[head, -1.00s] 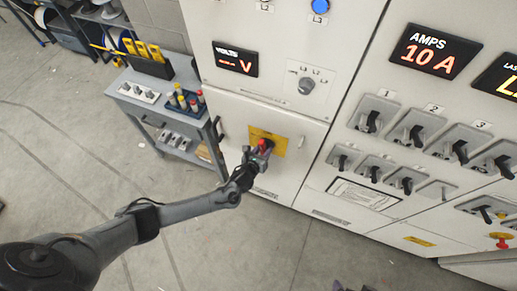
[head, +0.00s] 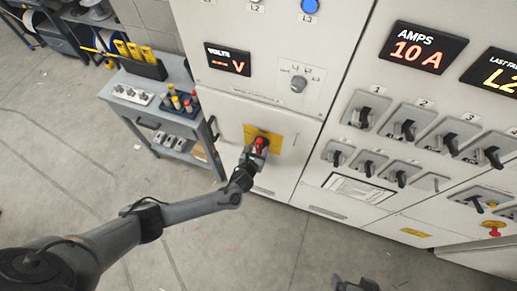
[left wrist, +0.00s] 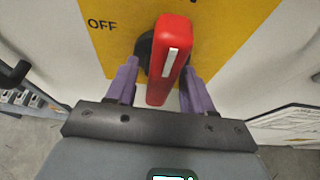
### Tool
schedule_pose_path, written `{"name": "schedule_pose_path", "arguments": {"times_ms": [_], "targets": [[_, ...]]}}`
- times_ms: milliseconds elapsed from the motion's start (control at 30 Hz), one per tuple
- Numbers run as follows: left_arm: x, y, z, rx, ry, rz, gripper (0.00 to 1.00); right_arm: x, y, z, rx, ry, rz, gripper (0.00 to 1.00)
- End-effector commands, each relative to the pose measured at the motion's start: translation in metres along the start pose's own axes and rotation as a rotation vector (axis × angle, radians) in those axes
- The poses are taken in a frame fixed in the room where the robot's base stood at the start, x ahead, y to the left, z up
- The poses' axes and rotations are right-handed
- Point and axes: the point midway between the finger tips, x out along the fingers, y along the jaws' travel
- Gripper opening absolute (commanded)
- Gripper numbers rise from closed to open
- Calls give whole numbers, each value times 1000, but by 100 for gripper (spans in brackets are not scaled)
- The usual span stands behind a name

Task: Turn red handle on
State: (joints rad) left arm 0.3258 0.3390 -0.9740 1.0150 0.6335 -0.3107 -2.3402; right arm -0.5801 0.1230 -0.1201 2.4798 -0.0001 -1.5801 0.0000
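The red handle (head: 259,145) sits on a yellow plate (head: 276,143) on the lower front of the grey cabinet. In the left wrist view the handle (left wrist: 168,62) stands near upright, slightly tilted, with a white stripe; the word OFF is to its left on the yellow plate (left wrist: 110,45). My left gripper (head: 250,158) is at the handle. Its two purple fingers (left wrist: 158,88) are apart, one on each side of the handle, with a visible gap on the left. My right gripper (head: 355,284) shows only partly at the bottom edge; its fingers cannot be made out.
The cabinet carries a VOLTS display (head: 228,59), a selector knob (head: 298,84) and an AMPS display (head: 428,48). Rows of black-handled switches (head: 405,129) are to the right. A grey cart (head: 160,110) with tools stands left of the cabinet. The floor in front is clear.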

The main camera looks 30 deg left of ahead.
Motion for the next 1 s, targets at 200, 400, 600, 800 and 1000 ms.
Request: {"name": "schedule_pose_path", "arguments": {"times_ms": [200, 400, 600, 800, 1000], "targets": [[0, 0, 0, -2, -1, -1, 53, 0, 1, 0, -3, -1, 2, 100], [-6, 0, 1, -2, -2, -1, 53, -1, 1, 0, -2, 0, 2, 100], [-29, 0, 1, -1, 0, -2, 53, -6, 0, -2, 1, 0, -1, 100], [-63, 0, 0, -3, 0, -3, 53, -10, -1, -3, 5, 1, -4, 100], [-91, 0, 0, -1, -1, -2, 53, -11, -1, -4, 6, 1, -5, 100]]}}
